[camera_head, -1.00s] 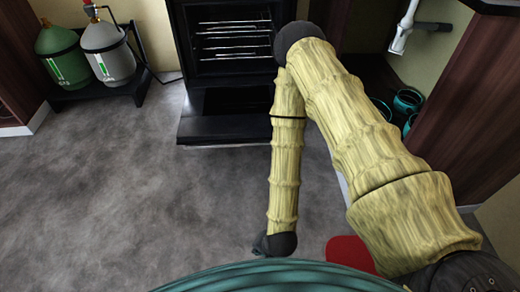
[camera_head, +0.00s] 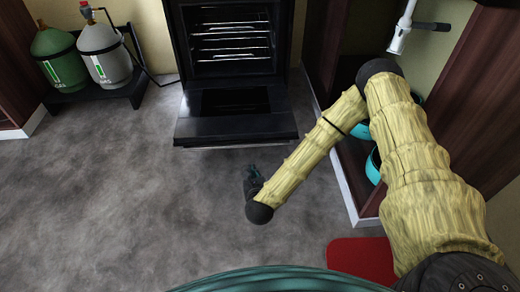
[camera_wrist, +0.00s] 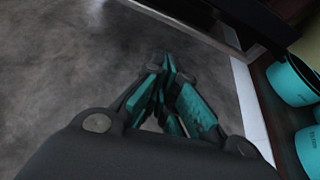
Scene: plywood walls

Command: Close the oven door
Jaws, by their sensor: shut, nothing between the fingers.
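The black oven (camera_head: 232,45) stands at the top middle of the head view, with wire racks in its open cavity. Its door (camera_head: 235,129) is folded down, low and flat in front of the oven. In the wrist view, a dark edge (camera_wrist: 195,18) at the top looks like part of the door. My gripper (camera_head: 252,172) is in front of the door and apart from it, over the grey floor. In the wrist view my gripper (camera_wrist: 168,65) has its teal-padded fingers shut together with nothing between them.
Green (camera_head: 59,60) and grey (camera_head: 107,57) gas bottles stand on a black stand at the left. A dark wood cabinet (camera_head: 484,90) with teal pots (camera_head: 373,166) is at the right. A red mat (camera_head: 362,259) lies near my base. The floor left of my gripper is clear.

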